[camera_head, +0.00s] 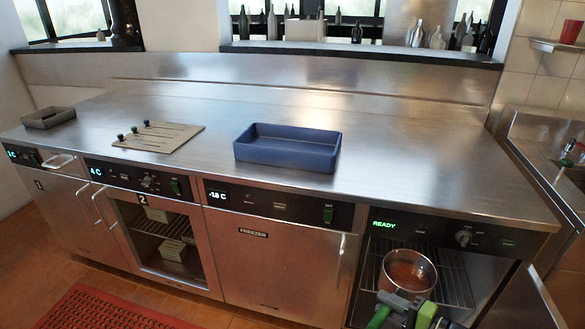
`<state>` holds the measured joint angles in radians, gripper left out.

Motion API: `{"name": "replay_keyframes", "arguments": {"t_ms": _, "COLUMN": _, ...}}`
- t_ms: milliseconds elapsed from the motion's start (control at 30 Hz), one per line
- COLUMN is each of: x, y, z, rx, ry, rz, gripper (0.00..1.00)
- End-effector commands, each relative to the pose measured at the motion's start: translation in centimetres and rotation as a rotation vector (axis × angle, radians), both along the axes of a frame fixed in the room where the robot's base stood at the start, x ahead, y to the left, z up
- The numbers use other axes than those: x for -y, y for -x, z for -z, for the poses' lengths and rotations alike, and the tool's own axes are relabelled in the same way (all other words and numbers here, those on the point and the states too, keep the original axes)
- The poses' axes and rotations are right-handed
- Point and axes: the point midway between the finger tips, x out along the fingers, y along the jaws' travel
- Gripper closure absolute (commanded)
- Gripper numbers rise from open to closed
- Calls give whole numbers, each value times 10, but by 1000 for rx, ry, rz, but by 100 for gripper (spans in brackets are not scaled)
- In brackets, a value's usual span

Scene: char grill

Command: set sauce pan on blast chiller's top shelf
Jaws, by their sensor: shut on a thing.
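The sauce pan (408,272) is a steel pan with reddish-brown contents, upright at the open front of the blast chiller (400,228). The chiller's display reads READY. The pan is over or on the upper wire shelf (452,278); I cannot tell whether its base touches the wires. My gripper (408,300), grey and green, is at the pan's near side, shut on the pan. The grip point and the handle are mostly hidden by the gripper. The chiller door (528,305) stands open on the right.
A blue tray (288,150), a board with knobs (158,137) and a small grey tray (48,117) sit on the steel counter. The freezer (275,265) beside the chiller is shut. A sink (570,150) is at right. A red mat (105,310) lies on the floor.

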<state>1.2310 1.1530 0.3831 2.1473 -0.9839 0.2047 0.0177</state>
Motion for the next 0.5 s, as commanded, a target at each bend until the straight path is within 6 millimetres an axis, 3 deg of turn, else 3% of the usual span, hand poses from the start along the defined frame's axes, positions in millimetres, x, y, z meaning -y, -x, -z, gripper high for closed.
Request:
{"name": "replay_keyframes", "arguments": {"t_ms": 33, "x": -14, "y": -3, "z": -13, "rx": 8, "ry": 4, "rz": -31, "gripper": 100}}
{"name": "replay_keyframes", "arguments": {"t_ms": 200, "x": -49, "y": -6, "z": -40, "rx": 3, "ry": 4, "rz": -100, "gripper": 100}}
{"name": "replay_keyframes", "arguments": {"t_ms": 500, "x": -85, "y": -4, "z": -68, "rx": -5, "ry": 3, "rz": -168, "gripper": 100}}
